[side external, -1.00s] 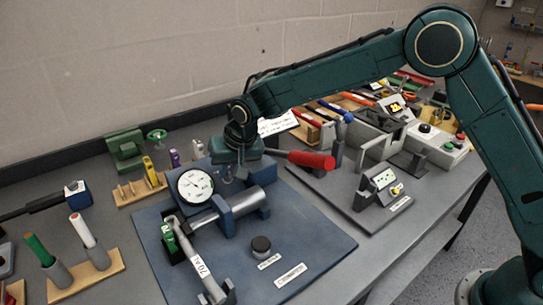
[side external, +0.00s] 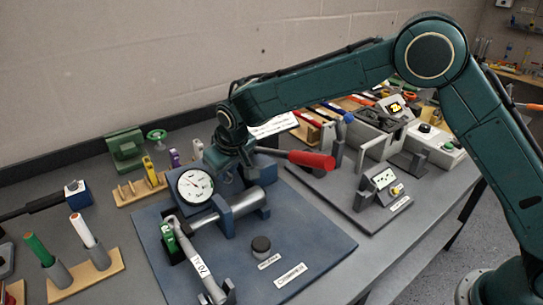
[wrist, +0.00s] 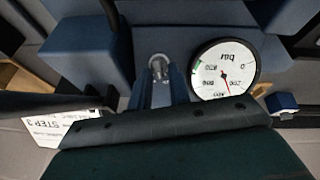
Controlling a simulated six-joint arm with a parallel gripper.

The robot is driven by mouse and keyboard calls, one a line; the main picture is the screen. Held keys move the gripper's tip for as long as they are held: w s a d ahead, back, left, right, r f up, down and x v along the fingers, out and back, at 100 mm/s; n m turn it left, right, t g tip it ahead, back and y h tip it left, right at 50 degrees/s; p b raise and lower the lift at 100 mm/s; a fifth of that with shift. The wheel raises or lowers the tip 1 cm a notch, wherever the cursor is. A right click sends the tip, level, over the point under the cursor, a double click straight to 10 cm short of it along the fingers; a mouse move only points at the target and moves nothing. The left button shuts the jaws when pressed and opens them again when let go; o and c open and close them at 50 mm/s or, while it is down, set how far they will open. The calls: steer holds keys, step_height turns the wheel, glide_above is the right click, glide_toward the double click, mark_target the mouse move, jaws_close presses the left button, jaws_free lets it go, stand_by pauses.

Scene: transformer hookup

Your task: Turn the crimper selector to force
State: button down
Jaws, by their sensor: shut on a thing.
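The crimper (side external: 310,237) is a blue baseplate with a round white dial gauge (side external: 195,186), a metal cylinder (side external: 240,203) and a red-handled lever (side external: 312,160). My gripper (side external: 229,176) is low behind the cylinder, just right of the gauge. In the wrist view my gripper (wrist: 160,82) is shut on a small shiny metal piece, apparently the crimper selector (wrist: 158,64), beside the gauge (wrist: 225,69). The fingers and wrist hide most of the selector, and I cannot read its setting.
A black knob (side external: 261,244) stands on the baseplate near two white labels. A grey cable piece marked 70 (side external: 203,265) lies at the front left. Wooden stands (side external: 88,275) are on the left, and a grey tester (side external: 378,188) is on the right. The baseplate's front right is clear.

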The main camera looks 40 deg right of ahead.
steer(key=shift+a+n+h, duration=0.15)
steer(key=shift+n+h, duration=0.25)
steer(key=shift+n, duration=1.1)
steer(key=shift+s, duration=0.1)
steer(key=c, duration=1.6)
jaws_free()
steer(key=v, duration=1.3)
steer(key=shift+s+a+r, duration=0.1)
steer(key=shift+s+r, duration=0.2)
